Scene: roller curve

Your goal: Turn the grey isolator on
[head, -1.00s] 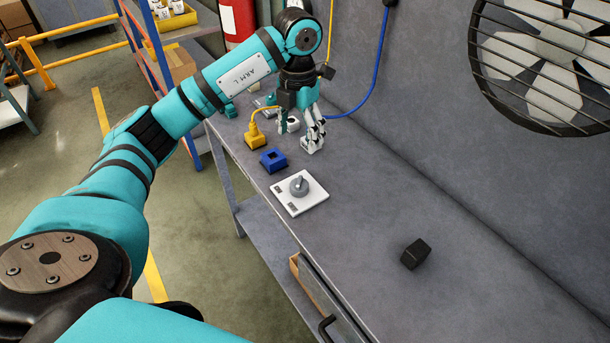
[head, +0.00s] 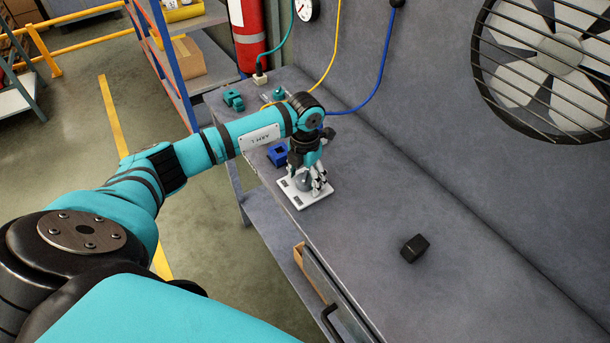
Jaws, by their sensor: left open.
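The grey isolator is a round grey knob (head: 303,181) on a white square plate (head: 299,201) lying on the grey workbench. My left gripper (head: 308,186) points down over the plate with its fingers open, around or just beside the knob. The fingers partly cover the knob, so its pointing direction and any contact cannot be told. My right gripper is not in view.
A blue square socket block (head: 277,155) sits just behind the plate. A black block (head: 414,248) lies to the right on the bench (head: 360,220). Teal parts (head: 233,100), hanging cables and a red extinguisher (head: 246,35) are at the back.

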